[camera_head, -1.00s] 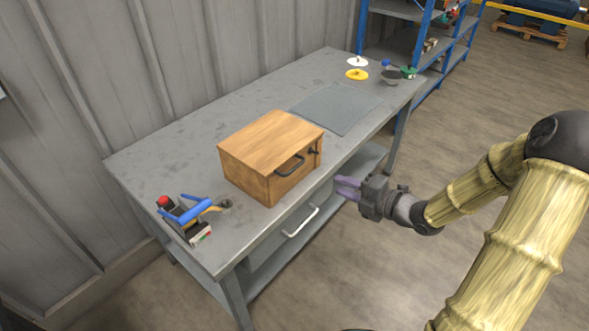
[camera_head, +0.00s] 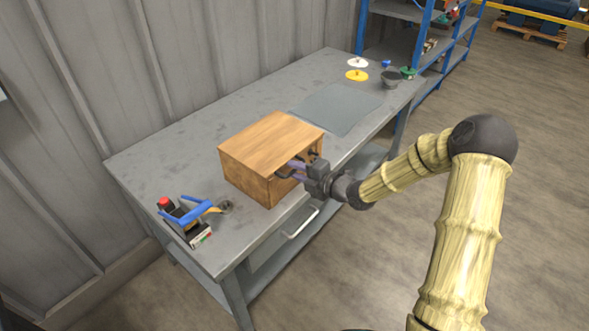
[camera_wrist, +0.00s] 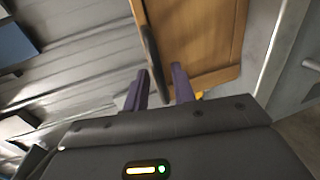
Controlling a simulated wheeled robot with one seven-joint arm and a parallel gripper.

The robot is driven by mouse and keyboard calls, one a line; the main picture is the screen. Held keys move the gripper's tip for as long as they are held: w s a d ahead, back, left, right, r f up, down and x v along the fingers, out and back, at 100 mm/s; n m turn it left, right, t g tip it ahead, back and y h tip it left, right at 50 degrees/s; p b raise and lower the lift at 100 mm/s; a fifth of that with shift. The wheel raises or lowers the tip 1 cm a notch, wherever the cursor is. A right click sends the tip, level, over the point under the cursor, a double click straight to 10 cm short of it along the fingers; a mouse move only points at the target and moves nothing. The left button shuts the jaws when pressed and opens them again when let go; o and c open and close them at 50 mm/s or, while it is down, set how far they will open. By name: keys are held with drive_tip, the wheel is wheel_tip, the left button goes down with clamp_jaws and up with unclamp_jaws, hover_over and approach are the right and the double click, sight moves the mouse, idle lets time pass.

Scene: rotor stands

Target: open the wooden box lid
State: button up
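The wooden box (camera_head: 262,145) sits closed on the grey workbench. Its dark bar handle (camera_head: 283,174) is on the front face and is partly hidden by my gripper. In the wrist view the handle (camera_wrist: 153,62) runs between my two purple fingers, with the wooden face (camera_wrist: 200,40) behind it. My gripper (camera_head: 296,170) is at the front of the box. Its fingers (camera_wrist: 160,88) are apart, one on each side of the handle, and small gaps seem to show beside it. I cannot tell whether either finger touches it.
The workbench (camera_head: 180,130) has a drawer handle (camera_head: 301,224) below the box. A grey mat (camera_head: 338,106) and yellow (camera_head: 357,75) and white discs lie behind. The floor at right is free.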

drive_tip(key=shift+w+a+f, duration=0.1)
drive_tip(key=shift+w+a, duration=0.25)
drive_tip(key=shift+a, duration=0.05)
drive_tip(key=shift+c, duration=0.3)
clamp_jaws()
